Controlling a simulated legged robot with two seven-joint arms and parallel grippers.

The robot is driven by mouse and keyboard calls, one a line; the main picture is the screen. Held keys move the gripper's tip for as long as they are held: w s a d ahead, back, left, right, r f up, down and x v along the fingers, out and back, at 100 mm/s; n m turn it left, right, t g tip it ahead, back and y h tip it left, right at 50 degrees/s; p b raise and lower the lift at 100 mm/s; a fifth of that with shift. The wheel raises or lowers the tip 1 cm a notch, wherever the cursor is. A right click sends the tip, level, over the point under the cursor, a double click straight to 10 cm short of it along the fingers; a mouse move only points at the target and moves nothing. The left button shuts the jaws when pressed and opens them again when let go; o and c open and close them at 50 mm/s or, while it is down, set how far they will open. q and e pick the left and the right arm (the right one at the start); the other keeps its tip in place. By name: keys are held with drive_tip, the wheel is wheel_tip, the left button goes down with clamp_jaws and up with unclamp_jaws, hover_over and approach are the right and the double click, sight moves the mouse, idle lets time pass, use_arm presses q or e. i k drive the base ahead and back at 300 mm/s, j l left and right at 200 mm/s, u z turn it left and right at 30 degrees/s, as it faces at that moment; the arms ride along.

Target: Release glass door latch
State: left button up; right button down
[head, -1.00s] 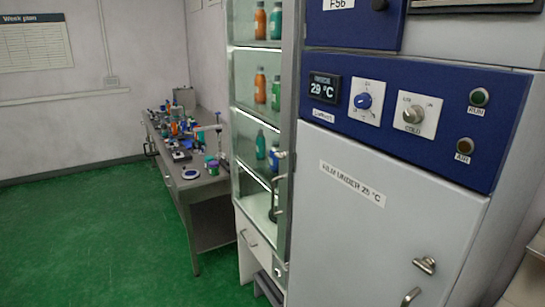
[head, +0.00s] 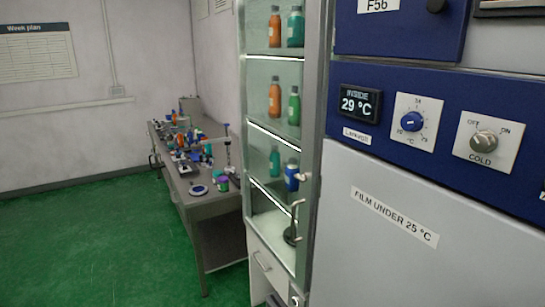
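A tall glass-fronted cabinet (head: 272,151) stands in the middle of the head view, with orange, green and blue bottles on its shelves. Its glass door looks shut. A small metal latch or knob (head: 304,177) sits on the door's right edge, beside the blue bottle (head: 291,177). A curved metal door handle (head: 296,220) is just below it. I cannot tell the latch's exact position at this size. Neither of my grippers shows in the view.
A large blue and white cooling unit (head: 420,235) fills the right side, with a display reading 29 °C, a dial and a cold switch. A grey bench (head: 205,205) with several small items stands left of the cabinet. The green floor (head: 90,230) at left is clear.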

sight(302, 178)
drive_tip(key=i+j, duration=0.25)
drive_tip(key=i, duration=0.15)
drive_tip(key=i+j+u, duration=0.1)
drive_tip(key=i+j, duration=0.2)
drive_tip(key=i+j+u, duration=0.1)
drive_tip(key=i+j, duration=0.15)
drive_tip(key=i, duration=0.25)
